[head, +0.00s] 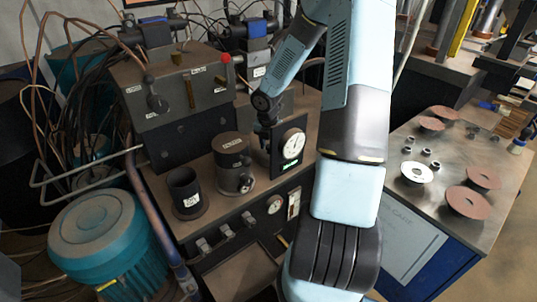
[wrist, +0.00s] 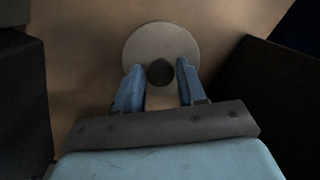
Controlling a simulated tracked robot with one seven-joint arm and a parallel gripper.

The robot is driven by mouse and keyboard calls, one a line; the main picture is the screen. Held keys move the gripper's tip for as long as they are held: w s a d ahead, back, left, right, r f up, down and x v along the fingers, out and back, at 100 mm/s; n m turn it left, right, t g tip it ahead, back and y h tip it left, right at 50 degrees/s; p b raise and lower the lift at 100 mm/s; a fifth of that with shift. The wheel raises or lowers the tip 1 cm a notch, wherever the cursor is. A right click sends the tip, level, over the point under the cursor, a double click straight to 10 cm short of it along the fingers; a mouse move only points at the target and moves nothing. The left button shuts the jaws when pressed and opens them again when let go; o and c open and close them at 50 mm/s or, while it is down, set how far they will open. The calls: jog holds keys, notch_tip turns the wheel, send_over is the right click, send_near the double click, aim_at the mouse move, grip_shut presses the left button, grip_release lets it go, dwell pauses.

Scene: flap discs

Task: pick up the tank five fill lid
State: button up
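In the wrist view, a round pale lid (wrist: 160,38) with a dark round knob (wrist: 160,72) lies on a brown surface. I take it for the tank five fill lid, though no label on it can be read. My gripper (wrist: 161,66) is open, with one blue finger on each side of the knob. The gaps between fingers and knob look small, and I cannot tell whether either finger touches it. In the head view the lid and fingertips are hidden behind the gauge panel and my arm.
Dark blocks stand left and right of the lid in the wrist view. In the head view, a gauge panel (head: 290,147), a dark open cylinder (head: 186,190) and a closed cylinder (head: 232,160) stand on the machine top. A metal table (head: 447,155) with several discs is at right.

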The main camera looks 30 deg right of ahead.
grip_shut()
jog(key=shift+r, duration=0.1)
